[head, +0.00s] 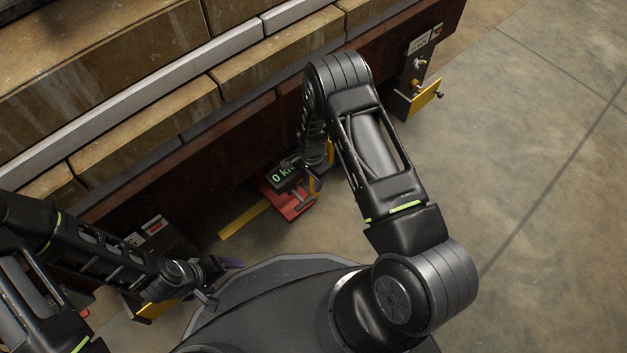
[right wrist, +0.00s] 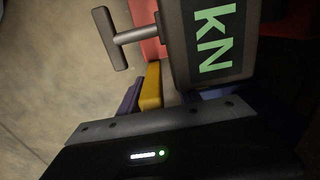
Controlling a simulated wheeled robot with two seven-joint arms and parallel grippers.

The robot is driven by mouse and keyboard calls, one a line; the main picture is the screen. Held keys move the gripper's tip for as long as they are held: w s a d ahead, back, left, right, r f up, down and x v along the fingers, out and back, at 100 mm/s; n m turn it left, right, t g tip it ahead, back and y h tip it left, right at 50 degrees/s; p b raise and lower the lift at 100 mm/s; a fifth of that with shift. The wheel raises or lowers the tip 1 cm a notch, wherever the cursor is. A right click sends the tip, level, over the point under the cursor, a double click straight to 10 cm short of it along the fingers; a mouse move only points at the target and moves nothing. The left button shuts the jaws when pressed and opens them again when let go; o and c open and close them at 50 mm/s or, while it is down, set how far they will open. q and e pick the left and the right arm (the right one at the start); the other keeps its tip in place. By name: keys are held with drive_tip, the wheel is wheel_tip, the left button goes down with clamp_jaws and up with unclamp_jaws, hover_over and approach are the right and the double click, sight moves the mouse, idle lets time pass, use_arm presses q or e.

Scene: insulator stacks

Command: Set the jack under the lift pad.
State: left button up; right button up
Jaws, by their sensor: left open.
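The jack (head: 296,205) is a low red unit on the floor by the foot of a dark beam. It carries a dark display (head: 284,176) that reads "0 kN". In the right wrist view the display (right wrist: 214,40) fills the upper right, with a grey T-handle (right wrist: 115,38) beside it. My right gripper (head: 315,180) is at the jack's right side; its jaws are mostly hidden. A yellow piece (right wrist: 151,86) shows close to its fingers. I cannot tell whether they hold it. My left gripper (head: 212,280) is open and empty, away from the jack. The lift pad above the jack is not clearly visible.
The dark red beam (head: 205,165) bears rows of brownish blocks. Brackets with yellow plates are at its right (head: 418,104) and left (head: 153,311). A yellow strip (head: 243,220) lies on the floor left of the jack. Open concrete floor (head: 530,180) spreads to the right.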

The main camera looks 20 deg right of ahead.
drive_tip(key=shift+s, duration=0.15)
drive_tip(key=shift+d+r, duration=0.1)
wheel_tip(320, 180, up, 8)
drive_tip(key=p, duration=0.3)
drive_tip(key=shift+f, duration=0.2)
idle(0.5)
